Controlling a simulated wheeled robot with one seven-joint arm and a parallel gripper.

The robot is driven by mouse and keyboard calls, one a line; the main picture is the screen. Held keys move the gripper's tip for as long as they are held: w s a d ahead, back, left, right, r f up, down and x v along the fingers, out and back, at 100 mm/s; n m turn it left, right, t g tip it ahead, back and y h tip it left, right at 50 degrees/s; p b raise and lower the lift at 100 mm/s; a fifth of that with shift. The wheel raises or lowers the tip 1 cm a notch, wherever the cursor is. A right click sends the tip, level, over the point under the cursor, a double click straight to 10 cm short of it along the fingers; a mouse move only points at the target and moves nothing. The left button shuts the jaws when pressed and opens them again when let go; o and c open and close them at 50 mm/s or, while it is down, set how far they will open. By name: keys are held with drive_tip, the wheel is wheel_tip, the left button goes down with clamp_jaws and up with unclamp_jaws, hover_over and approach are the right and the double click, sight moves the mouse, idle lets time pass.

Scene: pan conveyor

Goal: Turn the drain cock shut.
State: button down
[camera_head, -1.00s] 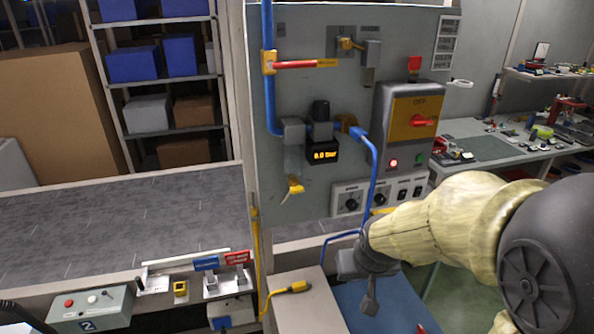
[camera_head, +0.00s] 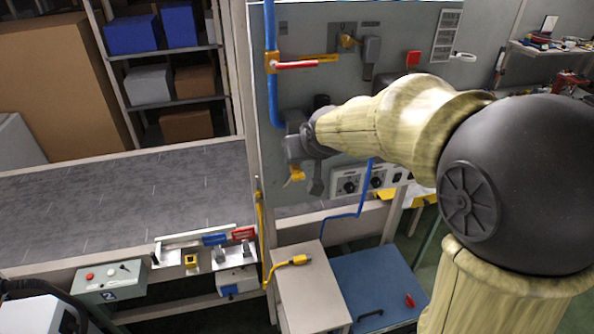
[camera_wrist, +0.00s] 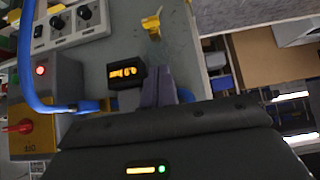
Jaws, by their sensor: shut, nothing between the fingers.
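The drain cock (camera_head: 296,174) is a small yellow tap low on the panel, below the grey filter body (camera_head: 295,148). It also shows in the wrist view (camera_wrist: 152,24), near the top and beyond the fingertips. Its lever is too small to read for exact angle. My wrist hides part of the filter and the pressure display in the head view.
The lit display (camera_wrist: 125,72) is close beside the fingers in the wrist view. A blue hose (camera_head: 368,195) hangs right of my gripper. A red-handled lever (camera_head: 297,65) is above. A switch box with a red knob (camera_wrist: 18,128) is nearby. A conveyor (camera_head: 120,205) lies left.

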drive_tip(key=p, duration=0.4)
hover_over(294, 174)
drive_tip(key=s+d, duration=0.1)
drive_tip(key=s, duration=0.2)
wheel_tip(294, 174, down, 6)
wheel_tip(294, 174, down, 3)
drive_tip(key=shift+w+f+p, duration=0.15)
drive_tip(key=shift+f+p, duration=0.05)
drive_tip(key=shift+p, duration=0.45)
drive_tip(key=shift+f, duration=0.55)
drive_tip(key=shift+a+f+n+h+b, duration=0.1)
drive_tip(key=shift+a+n+h+b, duration=0.2)
drive_tip(key=shift+h+b, duration=0.2)
